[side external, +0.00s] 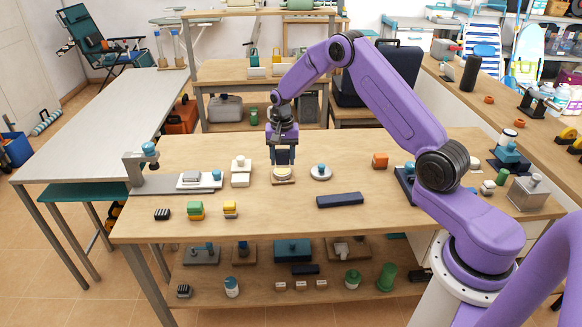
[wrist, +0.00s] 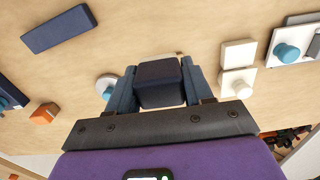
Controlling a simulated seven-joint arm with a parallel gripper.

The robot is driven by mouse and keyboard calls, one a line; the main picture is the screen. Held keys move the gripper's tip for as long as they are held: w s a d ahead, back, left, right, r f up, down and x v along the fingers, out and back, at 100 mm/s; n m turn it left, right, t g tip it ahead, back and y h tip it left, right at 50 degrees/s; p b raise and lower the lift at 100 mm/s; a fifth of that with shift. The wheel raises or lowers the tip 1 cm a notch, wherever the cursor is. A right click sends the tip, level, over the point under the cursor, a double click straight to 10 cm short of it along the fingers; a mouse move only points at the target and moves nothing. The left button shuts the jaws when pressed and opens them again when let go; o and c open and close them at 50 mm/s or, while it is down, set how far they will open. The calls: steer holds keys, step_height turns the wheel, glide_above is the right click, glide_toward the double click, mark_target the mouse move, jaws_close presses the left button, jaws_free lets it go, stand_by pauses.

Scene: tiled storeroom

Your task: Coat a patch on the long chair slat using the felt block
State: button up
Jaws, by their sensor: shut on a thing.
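My gripper (side external: 283,160) is shut on a dark navy block, which I take as the felt block. In the wrist view the block (wrist: 160,82) sits between the blue fingers. In the side view the gripper points down just above a small tan dish with a cream, round top (side external: 283,174). I cannot tell whether the block touches it. A long dark-blue bar (side external: 340,200), the only slat-like piece I make out, lies flat on the table to the right and nearer the front. It also shows at upper left in the wrist view (wrist: 58,29).
A round grey piece with a blue knob (side external: 320,172) stands just right of the gripper. White blocks (side external: 241,172) stand just left. An orange block (side external: 380,160) is farther right. A grey fixture (side external: 170,183) and small coloured blocks (side external: 195,210) are at left. The table's front middle is clear.

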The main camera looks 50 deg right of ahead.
glide_toward(282, 170)
steer(key=s+a, duration=0.1)
steer(key=a, duration=0.1)
steer(key=d, duration=0.2)
steer(key=shift+w+f, duration=0.25)
steer(key=shift+f, duration=1.15)
steer(key=shift+w+f, duration=0.2)
steer(key=shift+f, duration=1.2)
steer(key=shift+f, duration=0.5)
step_height(282, 170, up, 7)
stand_by(0.6)
steer(key=shift+a+r, duration=0.1)
stand_by(0.4)
